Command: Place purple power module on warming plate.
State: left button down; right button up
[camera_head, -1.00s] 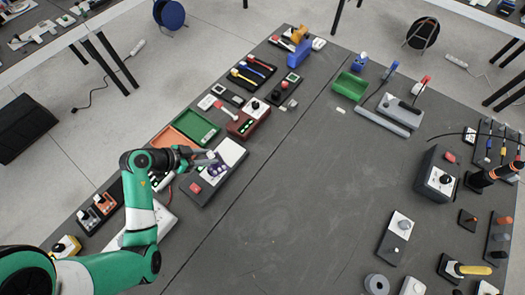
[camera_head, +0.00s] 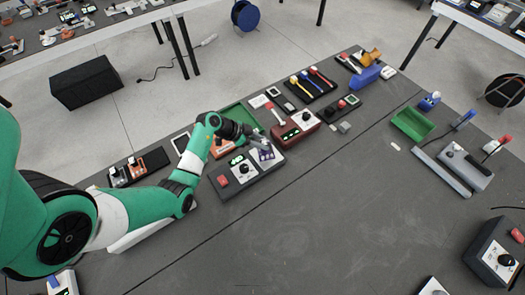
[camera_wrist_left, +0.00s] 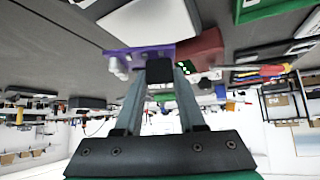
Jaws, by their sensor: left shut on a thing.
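My left gripper (camera_head: 262,142) is shut on the purple power module (camera_head: 265,154). In the left wrist view, the module (camera_wrist_left: 138,53) shows as a purple strip with pale knobs on one side, at the gripper's fingertips (camera_wrist_left: 160,74). The module is at the white plate of the warming plate device (camera_head: 235,184), a grey box with a red button, a black knob and a green display. The white plate (camera_wrist_left: 150,25) also shows in the left wrist view, close to the module. I cannot tell whether they touch. My right gripper is not in view.
A dark red box (camera_head: 293,134) with a knob and green display stands just right of the warming plate. Green (camera_head: 238,112) and orange (camera_head: 220,148) trays lie behind it. The dark table (camera_head: 300,215) in front is clear.

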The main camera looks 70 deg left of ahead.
pick_arm(q)
jog(key=shift+w+a+f, duration=0.35)
jog(key=shift+f, duration=0.25)
jog(key=f+b, duration=0.3)
jog(key=shift+w+a+f, duration=0.1)
jog(key=shift+a+f, duration=0.1)
jog(key=shift+f, duration=0.1)
jog(key=shift+r, duration=0.15)
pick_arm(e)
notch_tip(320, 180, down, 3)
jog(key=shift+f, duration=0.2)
pick_arm(q)
jog(key=c, duration=0.5)
grip_release()
